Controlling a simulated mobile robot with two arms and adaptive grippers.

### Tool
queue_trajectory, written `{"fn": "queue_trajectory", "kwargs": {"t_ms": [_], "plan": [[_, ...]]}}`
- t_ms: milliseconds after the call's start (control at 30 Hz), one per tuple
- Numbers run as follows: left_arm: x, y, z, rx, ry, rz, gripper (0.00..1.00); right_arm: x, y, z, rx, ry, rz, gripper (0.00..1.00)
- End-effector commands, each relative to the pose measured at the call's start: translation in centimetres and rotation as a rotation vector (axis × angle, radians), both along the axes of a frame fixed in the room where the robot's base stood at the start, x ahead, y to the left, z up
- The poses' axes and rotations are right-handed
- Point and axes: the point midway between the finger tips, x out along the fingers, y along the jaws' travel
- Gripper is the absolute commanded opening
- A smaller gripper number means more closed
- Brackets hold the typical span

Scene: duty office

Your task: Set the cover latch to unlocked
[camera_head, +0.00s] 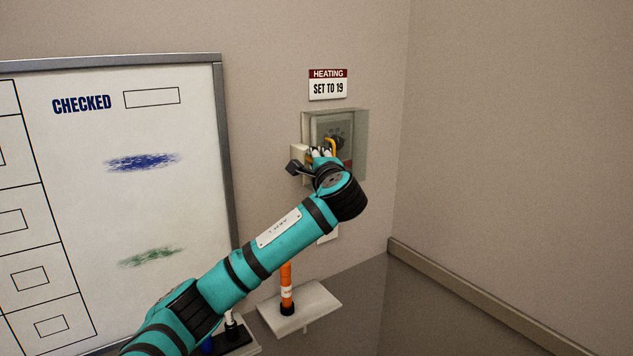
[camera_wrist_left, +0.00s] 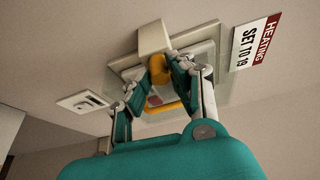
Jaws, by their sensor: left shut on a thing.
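A clear cover (camera_head: 361,128) stands over a grey control box on the wall, under the HEATING sign. A cream block (camera_wrist_left: 153,38) sits at the cover's left side; it also shows in the head view (camera_head: 297,154). A yellow curved piece (camera_head: 332,143), apparently the cover latch, shows in front of the cover, and in the wrist view (camera_wrist_left: 166,107). My left gripper (camera_head: 320,153) is at the cover's left part, its fingers shut on the yellow piece in the wrist view (camera_wrist_left: 156,77). The fingers hide part of it, so its exact setting cannot be told. My right gripper is not in view.
A white sign (camera_head: 328,88) reads "SET TO 19". A whiteboard (camera_head: 140,200) stands at left. Below, an orange cylinder (camera_head: 287,283) stands on a small wall shelf (camera_head: 310,303). A wall plate (camera_wrist_left: 84,102) sits below the cover. The right wall is bare, with free room before it.

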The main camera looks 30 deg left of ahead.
Motion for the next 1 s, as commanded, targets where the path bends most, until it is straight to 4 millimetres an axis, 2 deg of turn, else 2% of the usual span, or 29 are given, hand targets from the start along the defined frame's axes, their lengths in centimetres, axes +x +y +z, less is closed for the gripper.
{"fn": "queue_trajectory", "kwargs": {"t_ms": [33, 500, 800, 1000], "plan": [[0.1, -0.2, -1.3, -0.022, -0.040, -0.002, 0.00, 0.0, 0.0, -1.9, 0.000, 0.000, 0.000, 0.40], [0.2, -0.2, -1.6, -0.194, -0.446, -0.001, 0.00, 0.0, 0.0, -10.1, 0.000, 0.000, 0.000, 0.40], [0.3, -0.2, -1.4, -0.281, -0.659, -0.001, 0.00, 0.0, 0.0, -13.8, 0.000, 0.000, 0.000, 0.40], [0.3, -0.2, -1.2, -0.318, -0.749, 0.000, 0.00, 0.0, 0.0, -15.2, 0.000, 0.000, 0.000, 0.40]]}}
